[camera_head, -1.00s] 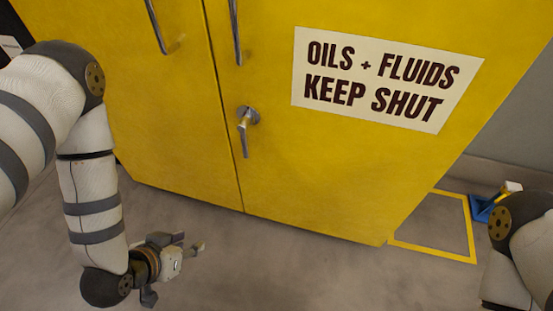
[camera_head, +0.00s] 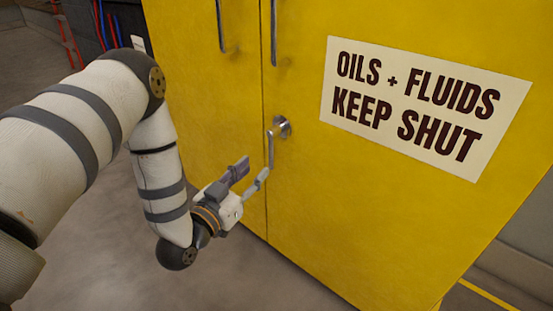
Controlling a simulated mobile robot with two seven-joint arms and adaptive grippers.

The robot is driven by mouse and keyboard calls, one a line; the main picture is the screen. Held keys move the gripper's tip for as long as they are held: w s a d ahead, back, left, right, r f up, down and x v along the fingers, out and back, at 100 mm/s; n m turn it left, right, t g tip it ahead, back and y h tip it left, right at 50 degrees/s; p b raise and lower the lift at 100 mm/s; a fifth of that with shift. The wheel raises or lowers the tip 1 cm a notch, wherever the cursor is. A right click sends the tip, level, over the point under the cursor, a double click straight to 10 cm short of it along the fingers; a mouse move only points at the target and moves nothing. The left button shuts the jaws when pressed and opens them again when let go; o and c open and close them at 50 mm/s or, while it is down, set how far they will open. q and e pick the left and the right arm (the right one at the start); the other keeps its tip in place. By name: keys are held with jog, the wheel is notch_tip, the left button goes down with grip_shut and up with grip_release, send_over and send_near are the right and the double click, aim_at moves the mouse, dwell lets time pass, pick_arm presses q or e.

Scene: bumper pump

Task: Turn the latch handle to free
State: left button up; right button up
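The latch handle (camera_head: 271,149) is a small metal lever on a round boss (camera_head: 282,126), on the right door of the yellow cabinet (camera_head: 340,225) beside the door seam. The lever hangs down, close to vertical. My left gripper (camera_head: 250,176) is open, its two fingers spread and pointing up toward the lever's lower end. One finger appears right by the lever's tip; I cannot tell whether they touch. Nothing is between the fingers that I can make out. My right gripper is out of view.
Two vertical bar handles (camera_head: 273,32) (camera_head: 220,25) are on the cabinet doors above the latch. A sign (camera_head: 420,108) reads "OILS + FLUIDS KEEP SHUT". Yellow floor marking (camera_head: 490,295) shows at the lower right. Bare floor (camera_head: 110,255) lies left of the cabinet.

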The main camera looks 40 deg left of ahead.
aim_at(270, 154)
pick_arm(q)
jog(key=w, duration=0.3)
jog(key=w+b, duration=0.1)
jog(key=w, duration=0.2)
jog(key=w+a+b, duration=0.1)
jog(key=w, duration=0.2)
jog(key=shift+w, duration=0.1)
grip_shut()
